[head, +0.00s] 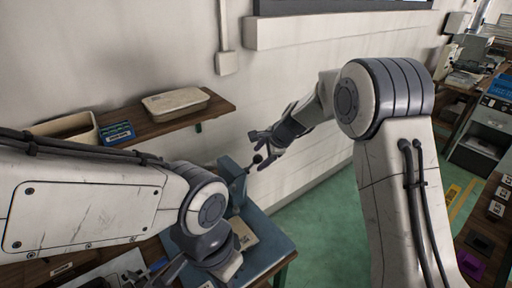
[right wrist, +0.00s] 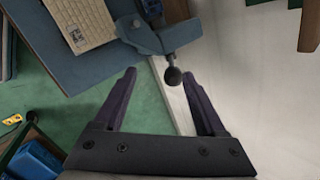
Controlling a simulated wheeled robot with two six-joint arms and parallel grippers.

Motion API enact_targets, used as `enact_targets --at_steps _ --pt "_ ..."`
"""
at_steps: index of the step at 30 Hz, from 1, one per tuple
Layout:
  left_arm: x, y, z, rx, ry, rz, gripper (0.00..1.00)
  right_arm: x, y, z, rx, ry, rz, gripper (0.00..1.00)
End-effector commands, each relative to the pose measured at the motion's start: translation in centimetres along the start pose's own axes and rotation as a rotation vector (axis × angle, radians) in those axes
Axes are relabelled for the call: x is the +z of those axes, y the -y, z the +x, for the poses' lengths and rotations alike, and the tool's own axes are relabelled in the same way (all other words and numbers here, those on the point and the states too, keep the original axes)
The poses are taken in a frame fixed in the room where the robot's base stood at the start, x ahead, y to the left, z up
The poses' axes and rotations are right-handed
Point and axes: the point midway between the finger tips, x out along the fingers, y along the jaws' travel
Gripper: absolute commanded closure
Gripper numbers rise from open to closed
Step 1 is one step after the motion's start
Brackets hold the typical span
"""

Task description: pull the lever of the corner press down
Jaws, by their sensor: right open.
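The corner press (head: 233,182) is a blue-grey body standing on a blue table beside the wall. Its lever ends in a round black knob (head: 257,158), which points out from the press toward my right gripper (head: 262,150). In the right wrist view the press (right wrist: 150,38) is at the top, and the knob (right wrist: 173,76) shows between the fingertips, slightly beyond them. The right gripper (right wrist: 163,85) is open and empty, with no clear contact on the knob.
The blue table (head: 268,245) carries a beige keyboard-like object (head: 243,234) near the press. A wooden wall shelf (head: 170,124) holds a beige case (head: 175,103) and a blue box (head: 117,133). Green floor (head: 320,235) is clear right of the table.

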Motion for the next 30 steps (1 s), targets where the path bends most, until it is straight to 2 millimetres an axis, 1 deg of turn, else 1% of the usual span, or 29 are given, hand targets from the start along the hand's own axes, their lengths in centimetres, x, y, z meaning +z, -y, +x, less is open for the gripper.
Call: enact_targets --at_steps 1,3,6,10,15,21,24,30 --pt "0.0 -0.1 -1.0 0.000 0.000 0.000 1.00 -1.3 1.2 0.0 -0.019 -0.010 0.070 0.27" --pt "-0.1 -0.1 -1.2 0.000 0.000 0.000 1.00 -2.3 2.0 0.5 -0.038 -0.016 0.130 0.27" --pt "-0.1 -0.1 -1.4 0.000 0.001 0.000 1.00 -3.0 2.5 1.2 -0.049 -0.020 0.165 0.27" --pt "-0.1 -0.1 -1.8 0.000 0.001 0.001 1.00 -3.0 2.4 3.0 -0.047 -0.020 0.166 0.27" --pt "-0.1 -0.2 -2.7 0.000 0.001 0.002 1.00 -3.1 2.5 6.2 -0.046 -0.020 0.165 0.27" --pt "-0.2 -0.3 -3.7 0.000 0.001 0.004 1.00 -3.2 2.7 9.3 -0.047 -0.020 0.161 0.27" --pt "-0.2 -0.3 -4.0 0.000 0.001 0.005 1.00 -3.2 2.8 10.3 -0.048 -0.020 0.161 0.27" --pt "-0.2 -0.3 -4.2 0.000 0.000 0.005 1.00 -3.3 2.8 11.1 -0.050 -0.020 0.161 0.27"
